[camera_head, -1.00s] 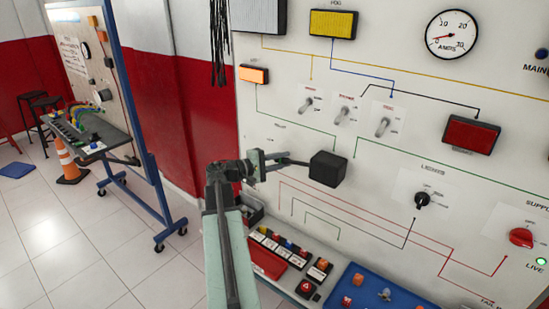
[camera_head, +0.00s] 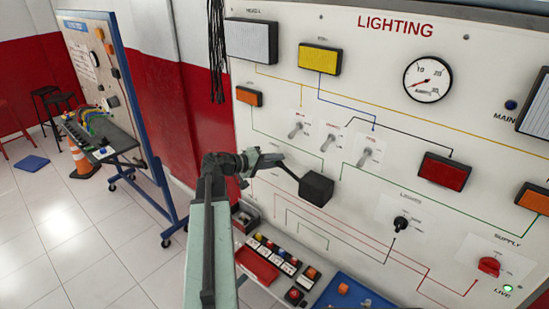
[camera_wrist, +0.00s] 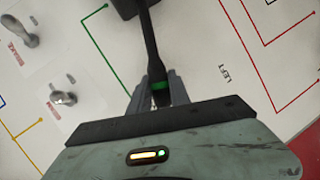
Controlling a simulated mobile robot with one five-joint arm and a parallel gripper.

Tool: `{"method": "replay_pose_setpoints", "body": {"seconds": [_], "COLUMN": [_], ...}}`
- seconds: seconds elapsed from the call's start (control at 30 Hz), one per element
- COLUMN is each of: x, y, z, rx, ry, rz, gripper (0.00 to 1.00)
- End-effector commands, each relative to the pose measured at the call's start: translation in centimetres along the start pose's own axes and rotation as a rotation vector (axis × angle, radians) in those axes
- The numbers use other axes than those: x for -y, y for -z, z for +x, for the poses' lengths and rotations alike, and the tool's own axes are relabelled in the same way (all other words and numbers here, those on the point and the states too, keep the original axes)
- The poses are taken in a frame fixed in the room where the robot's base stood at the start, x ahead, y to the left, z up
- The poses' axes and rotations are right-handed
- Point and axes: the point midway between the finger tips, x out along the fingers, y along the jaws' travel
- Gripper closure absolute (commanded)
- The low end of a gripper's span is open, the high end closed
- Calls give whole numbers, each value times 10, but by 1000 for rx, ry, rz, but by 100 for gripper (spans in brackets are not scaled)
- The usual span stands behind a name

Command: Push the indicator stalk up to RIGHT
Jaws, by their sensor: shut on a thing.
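The indicator stalk (camera_head: 288,170) is a thin black lever on the lighting board. It reaches left from a black box (camera_head: 316,187) and slants, its outer end higher than the box. My gripper (camera_head: 270,158) is shut on the stalk's outer end. In the wrist view, the stalk (camera_wrist: 150,45) runs from the box (camera_wrist: 122,8) down between my fingers (camera_wrist: 157,98), with a green band near its gripped end. The printed word LEFT (camera_wrist: 224,72) shows beside it. The fingers hide the stalk's tip. I cannot read a RIGHT label.
Toggle switches (camera_head: 328,143) stand on the board above the box. A black rotary knob (camera_head: 401,224) and a red knob (camera_head: 489,266) are to the right. Orange lamps sit at left (camera_head: 249,96) and right (camera_head: 533,198). A bench with parts (camera_head: 275,256) lies below.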

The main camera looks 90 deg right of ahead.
Motion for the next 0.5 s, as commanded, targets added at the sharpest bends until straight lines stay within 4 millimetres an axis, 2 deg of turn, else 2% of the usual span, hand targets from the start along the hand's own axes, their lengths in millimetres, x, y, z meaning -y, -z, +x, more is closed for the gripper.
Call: {"method": "replay_pose_setpoints", "body": {"seconds": [0.4, 0.43, 0.5], "x": [-5, -5, -5], "y": [-2, -2, -2], "z": [10, 10, 10], "rx": [9, 9, 10], "ry": [-2, -3, -3], "rz": [12, 12, 12], "gripper": [100, 69, 55]}}
